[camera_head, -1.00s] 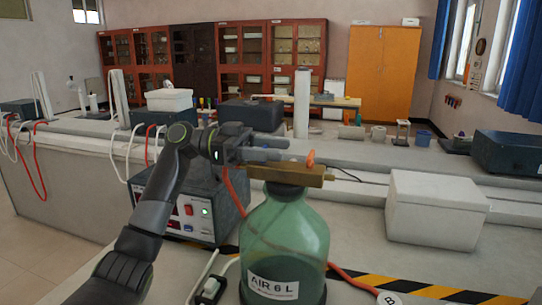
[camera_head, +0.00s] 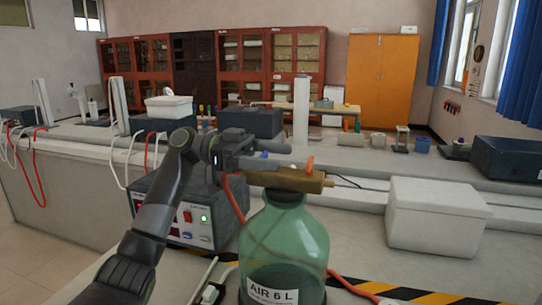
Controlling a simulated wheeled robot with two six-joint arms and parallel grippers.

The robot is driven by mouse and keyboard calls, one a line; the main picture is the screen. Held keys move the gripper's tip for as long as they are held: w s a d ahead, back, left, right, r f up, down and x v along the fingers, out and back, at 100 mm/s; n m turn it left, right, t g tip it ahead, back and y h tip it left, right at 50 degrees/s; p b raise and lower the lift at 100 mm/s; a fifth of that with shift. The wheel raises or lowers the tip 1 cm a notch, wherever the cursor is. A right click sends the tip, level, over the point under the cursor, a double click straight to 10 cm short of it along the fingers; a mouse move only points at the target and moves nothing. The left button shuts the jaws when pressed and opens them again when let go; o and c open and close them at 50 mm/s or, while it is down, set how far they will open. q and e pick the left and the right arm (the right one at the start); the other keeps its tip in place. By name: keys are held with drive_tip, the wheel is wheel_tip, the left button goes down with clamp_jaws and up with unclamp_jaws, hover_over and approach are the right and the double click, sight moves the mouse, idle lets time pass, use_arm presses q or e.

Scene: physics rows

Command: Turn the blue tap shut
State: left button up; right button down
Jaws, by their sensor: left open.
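A green glass bottle labelled "AIR 6 L" (camera_head: 286,240) stands upright on the bench at the lower middle. A brass fitting (camera_head: 292,180) lies across its neck, with an orange tap handle (camera_head: 310,164) upright on its right part. A small blue piece, seemingly the blue tap (camera_head: 264,154), shows at the fitting's left part, between my left gripper's fingers. My left gripper (camera_head: 284,153) is open and points right, just above the fitting. I cannot tell whether its fingers touch the blue piece. The tap's lower part is hidden. My right gripper is not in view.
A dark box with a lit red display (camera_head: 195,215) stands behind my left arm. A white lidded box (camera_head: 437,215) stands right of the bottle. Orange tubing (camera_head: 352,287) and black-yellow striped tape (camera_head: 440,298) lie on the bench front. Bench between bottle and white box is clear.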

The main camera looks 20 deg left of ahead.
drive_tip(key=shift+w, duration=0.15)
use_arm(q)
drive_tip(key=shift+a, duration=0.2)
drive_tip(key=shift+w+a, duration=0.1)
drive_tip(key=shift+a, duration=0.25)
drive_tip(key=a+b, duration=0.2)
drive_tip(key=a, duration=1.4)
drive_tip(key=shift+w+a, duration=0.2)
drive_tip(key=shift+w, duration=0.15)
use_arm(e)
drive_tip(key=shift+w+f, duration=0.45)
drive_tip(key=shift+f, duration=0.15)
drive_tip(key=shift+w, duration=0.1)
